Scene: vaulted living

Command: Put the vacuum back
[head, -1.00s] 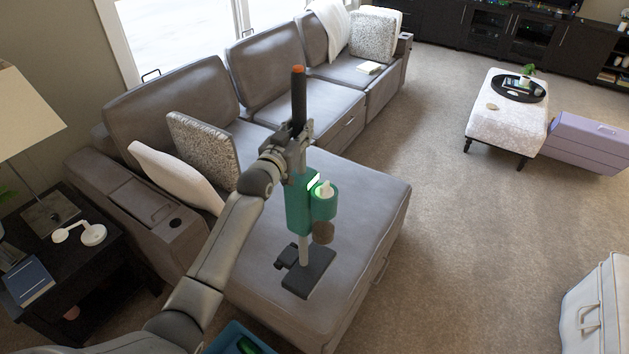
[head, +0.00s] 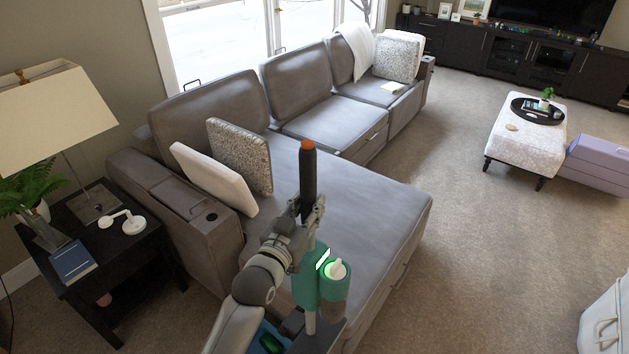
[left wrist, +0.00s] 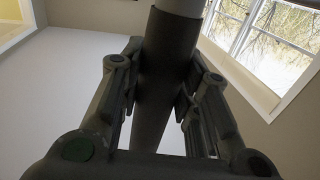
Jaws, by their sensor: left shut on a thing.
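The vacuum (head: 305,277) is a stick type with a dark handle tipped in orange, a teal body and a dark floor head. My left gripper (head: 306,207) is shut around its dark handle and holds it upright in front of the grey sofa. In the left wrist view the dark handle (left wrist: 168,65) stands between the two fingers of the gripper (left wrist: 160,95). The floor head is partly hidden at the bottom of the head view. My right gripper is not in view.
The grey sectional sofa (head: 365,215) fills the middle. A dark side table (head: 128,262) with a lamp, plant and book stands at left. A patterned ottoman (head: 527,140) and a purple chest (head: 600,160) are at right. Carpet (head: 480,260) is clear between.

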